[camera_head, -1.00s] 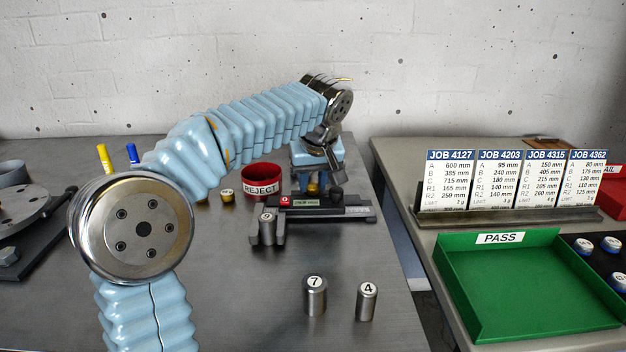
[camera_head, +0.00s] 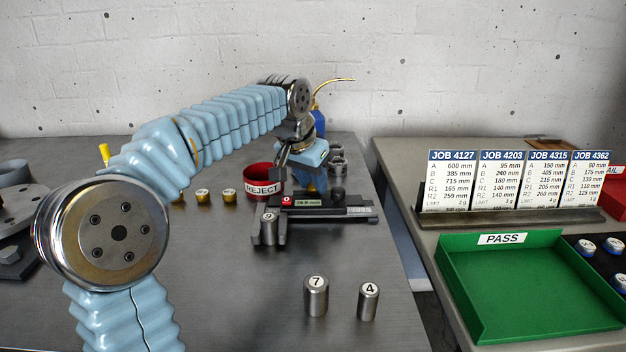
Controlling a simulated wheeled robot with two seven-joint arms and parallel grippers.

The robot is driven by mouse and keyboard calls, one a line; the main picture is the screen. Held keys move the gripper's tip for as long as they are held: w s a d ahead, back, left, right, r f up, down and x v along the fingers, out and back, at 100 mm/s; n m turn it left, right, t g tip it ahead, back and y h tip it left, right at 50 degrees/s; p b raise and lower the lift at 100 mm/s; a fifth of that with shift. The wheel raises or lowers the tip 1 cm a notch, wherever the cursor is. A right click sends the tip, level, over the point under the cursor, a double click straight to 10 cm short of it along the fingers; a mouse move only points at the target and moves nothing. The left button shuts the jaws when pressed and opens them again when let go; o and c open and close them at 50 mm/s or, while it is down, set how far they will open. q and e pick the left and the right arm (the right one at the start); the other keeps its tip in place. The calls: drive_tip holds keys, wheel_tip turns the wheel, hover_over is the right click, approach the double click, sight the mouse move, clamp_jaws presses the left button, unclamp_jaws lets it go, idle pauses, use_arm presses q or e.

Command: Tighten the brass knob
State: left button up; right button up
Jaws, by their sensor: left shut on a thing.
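My left gripper (camera_head: 317,187) reaches down from my light blue arm to the back of the dark measuring gauge (camera_head: 355,212). Its blue body is tilted, and its fingers are shut at the gauge's upper edge. A little brass colour shows there, which I take to be the brass knob (camera_head: 318,184). The fingers and wrist hide most of it. The gauge has a red 0 block, a small display and a black knob (camera_head: 338,194), just right of the fingers. My right gripper is out of view.
The red REJECT bin (camera_head: 263,189) stands close left of the gripper. Small brass pieces (camera_head: 203,195) lie further left. Steel cylinders 7 (camera_head: 316,297) and 4 (camera_head: 368,302) stand in front. The green PASS tray (camera_head: 548,290) is on the right table.

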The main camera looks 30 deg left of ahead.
use_arm(q)
drive_tip(key=shift+a+m+g+h, duration=0.15)
drive_tip(key=shift+m+h, duration=0.25)
drive_tip(key=shift+m, duration=0.75)
drive_tip(key=shift+m+g+h, duration=0.15)
drive_tip(key=shift+m+h, duration=0.25)
drive_tip(key=shift+m, duration=0.75)
drive_tip(key=o, duration=1.1)
drive_tip(key=shift+c, duration=0.2)
drive_tip(key=v, duration=1.3)
drive_tip(key=shift+r, duration=0.4)
drive_tip(key=shift+s+a, duration=0.1)
drive_tip(key=shift+a, duration=0.05)
